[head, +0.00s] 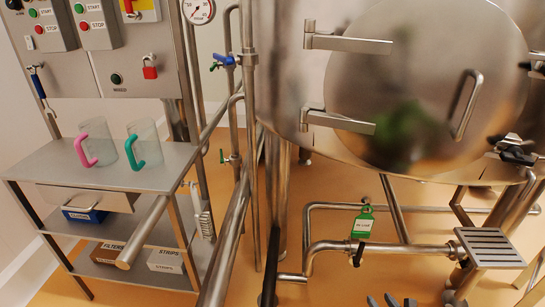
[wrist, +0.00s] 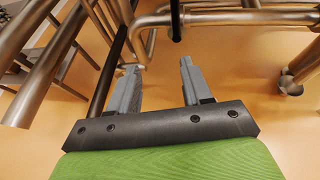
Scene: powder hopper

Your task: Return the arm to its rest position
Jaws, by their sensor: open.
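My gripper (wrist: 158,75) shows in the wrist view with its two grey fingers apart and nothing between them. In the head view only the tips of my gripper (head: 391,300) show at the bottom edge, right of centre. It is in front of and below the horizontal steel pipe (head: 385,248). The rest of my arm is out of the head view. In the wrist view, the fingers point toward steel pipework (wrist: 235,17) over the orange floor. I cannot tell how close the fingertips are to the pipes.
A large steel vessel with a round door (head: 425,75) fills the upper right. A steel shelf table (head: 60,165) with pink-handled (head: 100,140) and green-handled (head: 147,142) jugs stands left. A grated step (head: 490,245) is at right.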

